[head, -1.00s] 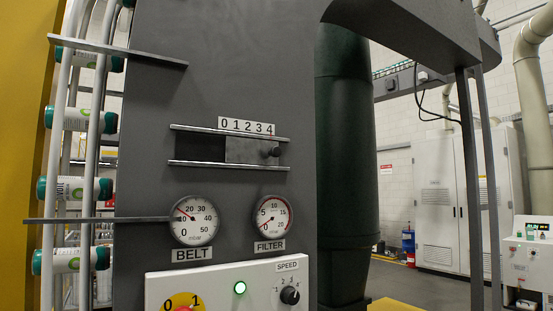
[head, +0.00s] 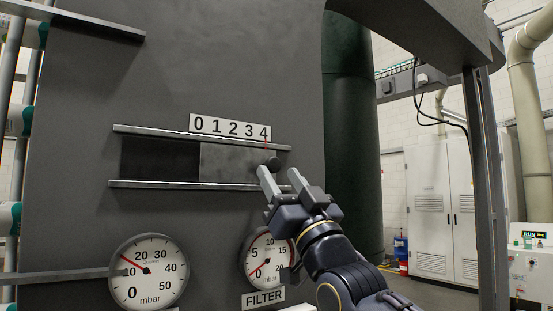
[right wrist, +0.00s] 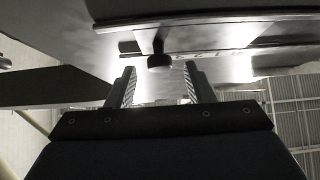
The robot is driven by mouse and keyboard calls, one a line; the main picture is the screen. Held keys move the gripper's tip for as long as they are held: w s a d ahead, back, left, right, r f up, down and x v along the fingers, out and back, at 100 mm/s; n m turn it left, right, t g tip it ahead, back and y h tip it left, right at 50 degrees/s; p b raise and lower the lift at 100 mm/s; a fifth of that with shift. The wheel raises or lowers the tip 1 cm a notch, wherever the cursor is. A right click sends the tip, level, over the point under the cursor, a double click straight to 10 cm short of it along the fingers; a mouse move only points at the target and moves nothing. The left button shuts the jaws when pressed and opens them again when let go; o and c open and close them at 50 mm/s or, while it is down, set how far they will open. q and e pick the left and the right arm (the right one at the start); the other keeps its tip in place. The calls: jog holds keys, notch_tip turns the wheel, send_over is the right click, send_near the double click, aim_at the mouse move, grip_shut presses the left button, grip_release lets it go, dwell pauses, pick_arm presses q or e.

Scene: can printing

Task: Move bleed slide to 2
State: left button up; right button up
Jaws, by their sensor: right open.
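The bleed slide (head: 235,162) is a grey plate between two horizontal rails on the dark panel. Its round dark knob (head: 273,164) is at its right end. A red mark beside the knob lines up with 4 on the 0-to-4 scale (head: 232,127). The slot left of the plate is dark and open. My right gripper (head: 279,175) is open, its fingertips just below and around the knob in the head view. In the right wrist view the knob (right wrist: 160,62) sits between and just beyond the open fingers, apparently untouched. My left gripper is not in view.
Below the slide are the belt gauge (head: 149,271) and the filter gauge (head: 268,258), partly behind my right arm. A metal bar (head: 55,277) reaches in from the left. A dark green column (head: 350,150) stands right of the panel.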

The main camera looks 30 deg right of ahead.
jog(key=shift+p+x, duration=0.5)
jog(key=shift+x, duration=0.75)
grip_shut()
